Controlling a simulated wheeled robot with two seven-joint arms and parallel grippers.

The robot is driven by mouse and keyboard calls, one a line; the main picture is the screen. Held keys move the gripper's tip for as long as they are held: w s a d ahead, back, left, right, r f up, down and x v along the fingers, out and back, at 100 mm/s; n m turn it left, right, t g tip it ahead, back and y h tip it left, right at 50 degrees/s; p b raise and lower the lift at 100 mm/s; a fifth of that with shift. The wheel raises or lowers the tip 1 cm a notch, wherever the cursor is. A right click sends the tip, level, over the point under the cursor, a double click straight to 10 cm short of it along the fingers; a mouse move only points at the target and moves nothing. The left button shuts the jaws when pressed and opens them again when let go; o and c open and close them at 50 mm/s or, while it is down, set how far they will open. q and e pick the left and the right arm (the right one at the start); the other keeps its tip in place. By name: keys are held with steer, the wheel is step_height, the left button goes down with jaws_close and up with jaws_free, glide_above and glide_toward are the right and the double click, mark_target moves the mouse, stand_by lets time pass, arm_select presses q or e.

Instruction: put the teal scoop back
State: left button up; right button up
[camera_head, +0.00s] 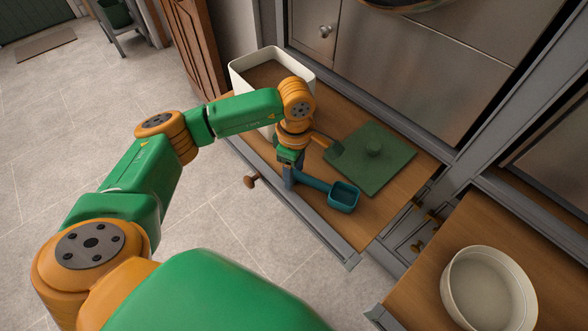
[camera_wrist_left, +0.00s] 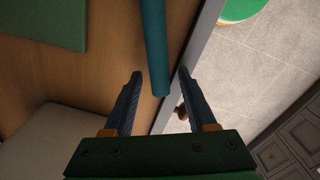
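The teal scoop (camera_head: 343,197) lies on the wooden bench top near its front edge, its cup to the right and its handle running left toward my left gripper. My left gripper (camera_head: 288,183) points down at the handle end. In the left wrist view the fingers (camera_wrist_left: 158,83) are apart, and the end of the teal handle (camera_wrist_left: 154,45) lies between them with gaps on both sides. The scoop's cup is out of that view. A white bin (camera_head: 248,79) stands on the bench behind my left arm, which partly hides it. My right gripper is not in view.
A green lid with a knob (camera_head: 385,171) lies on the bench behind the scoop. A brown knob (camera_head: 250,181) sticks out of the bench front. A cream bowl (camera_head: 488,290) stands at lower right.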

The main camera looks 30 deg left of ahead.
arm_select(q)
steer(key=shift+r, duration=0.1)
steer(key=shift+r+p, duration=0.3)
step_height(320, 180, up, 12)
steer(key=shift+f, duration=0.2)
steer(key=shift+d, duration=0.1)
